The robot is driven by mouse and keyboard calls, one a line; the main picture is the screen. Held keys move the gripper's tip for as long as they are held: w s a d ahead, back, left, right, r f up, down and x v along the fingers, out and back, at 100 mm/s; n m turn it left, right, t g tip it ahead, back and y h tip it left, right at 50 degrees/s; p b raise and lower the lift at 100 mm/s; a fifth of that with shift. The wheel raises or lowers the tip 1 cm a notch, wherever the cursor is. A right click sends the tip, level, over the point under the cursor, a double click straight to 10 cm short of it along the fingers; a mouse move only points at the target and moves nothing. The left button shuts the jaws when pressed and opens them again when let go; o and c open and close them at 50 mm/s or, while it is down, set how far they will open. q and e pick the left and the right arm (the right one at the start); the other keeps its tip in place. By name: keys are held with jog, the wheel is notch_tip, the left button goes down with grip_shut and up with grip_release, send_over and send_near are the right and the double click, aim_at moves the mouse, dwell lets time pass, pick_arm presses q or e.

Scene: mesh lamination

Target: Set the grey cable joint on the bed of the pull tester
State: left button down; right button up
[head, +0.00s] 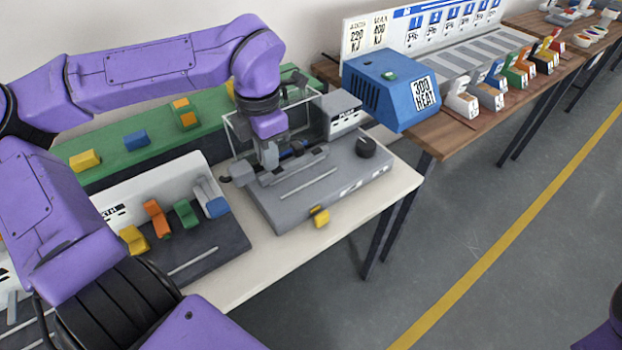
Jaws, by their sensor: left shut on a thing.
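The pull tester (335,192) is a low grey machine on the cream table, with a clear guard, a black knob and a raised grey bed (297,168). My left gripper (269,165) reaches down from above to the left end of the bed, inside or beside the clear guard; I cannot tell which. It is shut on a small grey piece, which I take to be the grey cable joint; the fingers and the machine hide most of it. I cannot tell whether the piece touches the bed. My right gripper is not in view.
A dark rack (195,250) with yellow, orange, green and blue-grey pieces stands left of the tester. A green strip (155,150) with coloured blocks runs behind. A blue heater box (390,88) stands at the back right. The cream table's front edge (290,262) is clear.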

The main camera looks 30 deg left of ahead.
pick_arm(q)
notch_tip(320, 180, down, 4)
jog(key=b, duration=0.3)
jog(key=p, duration=0.1)
send_over(304, 177)
notch_tip(304, 177, down, 10)
jog(key=shift+r, duration=0.1)
notch_tip(304, 177, down, 3)
jog(key=shift+d+r, duration=0.1)
jog(key=shift+r, duration=0.05)
jog(key=shift+f, duration=0.2)
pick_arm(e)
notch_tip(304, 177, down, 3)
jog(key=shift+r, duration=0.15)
pick_arm(q)
jog(key=shift+f, duration=0.1)
